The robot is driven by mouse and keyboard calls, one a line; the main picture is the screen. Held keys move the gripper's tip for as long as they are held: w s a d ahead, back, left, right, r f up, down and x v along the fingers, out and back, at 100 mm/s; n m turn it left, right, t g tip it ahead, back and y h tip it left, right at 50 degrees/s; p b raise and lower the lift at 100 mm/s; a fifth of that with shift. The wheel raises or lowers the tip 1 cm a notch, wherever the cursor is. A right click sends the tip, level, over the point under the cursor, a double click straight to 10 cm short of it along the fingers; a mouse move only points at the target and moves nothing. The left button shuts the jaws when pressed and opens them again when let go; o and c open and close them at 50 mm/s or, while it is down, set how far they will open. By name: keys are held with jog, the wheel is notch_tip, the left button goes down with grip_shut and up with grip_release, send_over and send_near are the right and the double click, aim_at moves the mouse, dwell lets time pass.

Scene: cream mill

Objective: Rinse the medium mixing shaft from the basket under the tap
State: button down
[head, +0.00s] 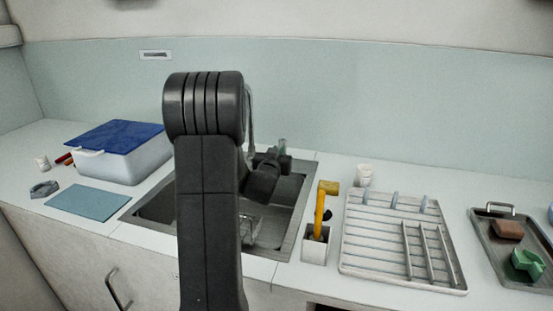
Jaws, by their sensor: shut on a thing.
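My gripper (284,163) is over the back right of the sink (293,200), partly hidden by my own arm. It is shut on a thin grey-blue piece (283,144) that sticks up above it. Too little of this piece shows to tell whether it is the medium mixing shaft. A tall grey curved part, which looks like the tap (250,112), shows just behind my arm; its outlet is hidden. A clear or wire-like thing (249,229) is low in the sink beside my arm; I cannot tell whether it is the basket.
A white rack (377,250) with pale blue uprights stands right of the sink. A white holder (314,248) with a yellow-handled tool (320,208) is between them. A grey tray (495,262) is far right. A blue-lidded tub (122,162) and blue mat (88,203) are left.

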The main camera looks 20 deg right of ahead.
jog(key=b, duration=0.1)
jog(key=y+b, duration=0.1)
jog(key=b, duration=0.1)
jog(key=shift+s+d+f+n+t, duration=0.15)
jog(key=shift+d+n+t, duration=0.15)
jog(key=shift+n+t, duration=0.1)
jog(key=shift+s+d+r+y+b, duration=0.1)
jog(key=shift+d+r+y+b, duration=0.15)
jog(key=shift+b, duration=0.4)
jog(key=shift+a+y, duration=0.1)
jog(key=shift+y, duration=0.15)
jog(key=c, duration=1.4)
grip_release()
jog(key=b+v, duration=0.1)
jog(key=v, duration=1.3)
jog(key=shift+f, duration=0.3)
jog(key=shift+w, duration=0.2)
